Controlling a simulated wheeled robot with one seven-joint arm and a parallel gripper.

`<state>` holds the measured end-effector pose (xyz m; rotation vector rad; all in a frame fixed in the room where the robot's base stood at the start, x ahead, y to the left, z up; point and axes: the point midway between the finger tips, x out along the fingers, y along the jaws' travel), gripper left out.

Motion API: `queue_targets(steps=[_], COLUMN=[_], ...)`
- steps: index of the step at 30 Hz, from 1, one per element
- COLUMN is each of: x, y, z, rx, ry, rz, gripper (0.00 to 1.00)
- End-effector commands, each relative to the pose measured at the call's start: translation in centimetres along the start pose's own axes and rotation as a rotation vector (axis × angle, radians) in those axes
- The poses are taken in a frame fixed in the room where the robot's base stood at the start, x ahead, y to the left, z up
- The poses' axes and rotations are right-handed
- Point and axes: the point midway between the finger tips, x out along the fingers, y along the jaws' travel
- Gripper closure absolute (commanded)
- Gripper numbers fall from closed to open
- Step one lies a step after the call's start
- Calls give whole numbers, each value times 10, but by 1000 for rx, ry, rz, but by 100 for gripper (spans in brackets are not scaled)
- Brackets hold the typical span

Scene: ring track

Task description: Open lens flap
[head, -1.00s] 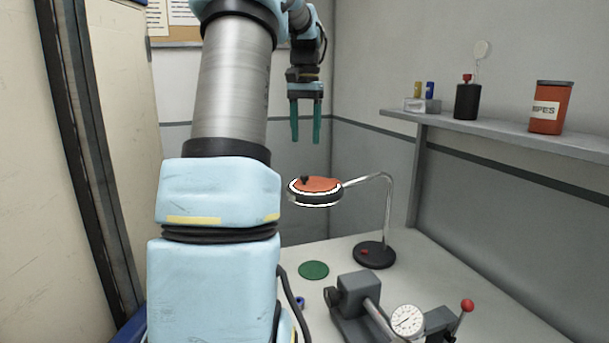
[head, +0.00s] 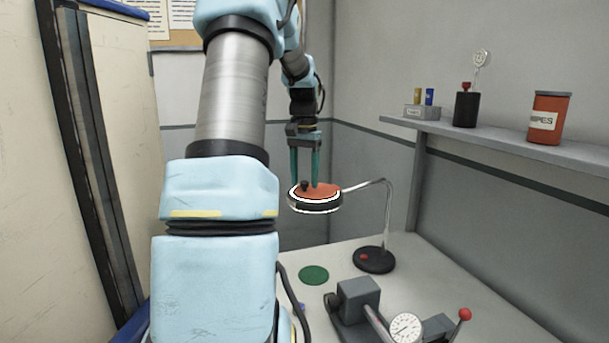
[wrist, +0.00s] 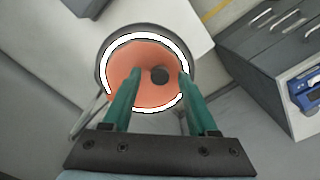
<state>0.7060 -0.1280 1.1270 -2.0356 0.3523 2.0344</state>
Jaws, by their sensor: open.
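The magnifier lamp's round head has a closed orange lens flap (head: 326,188) ringed by a white band, with a dark knob (head: 304,185) on top. It also shows in the wrist view as an orange disc (wrist: 140,88) with the dark knob (wrist: 159,76) right of its middle. My gripper (head: 304,184) points down over the flap with its green fingers apart. In the wrist view my gripper (wrist: 158,75) has one finger on each side of the knob. Whether the fingers touch the knob or flap I cannot tell.
The lamp's curved stem rises from a black base (head: 374,260) on the bench. A green disc (head: 314,275) and a dial gauge fixture (head: 358,292) lie in front. A shelf (head: 500,138) on the right wall holds a wipes tub (head: 550,117). A tall cabinet stands at left.

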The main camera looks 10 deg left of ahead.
Motion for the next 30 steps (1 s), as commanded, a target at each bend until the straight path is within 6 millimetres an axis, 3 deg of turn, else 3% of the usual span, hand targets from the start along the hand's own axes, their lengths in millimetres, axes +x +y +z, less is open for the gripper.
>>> queue_targets(steps=[7,22,30], x=[0,0,0], y=[0,0,0], z=[0,0,0], rx=[0,0,0], ry=[0,0,0], rz=[0,0,1], gripper=[43,100,100])
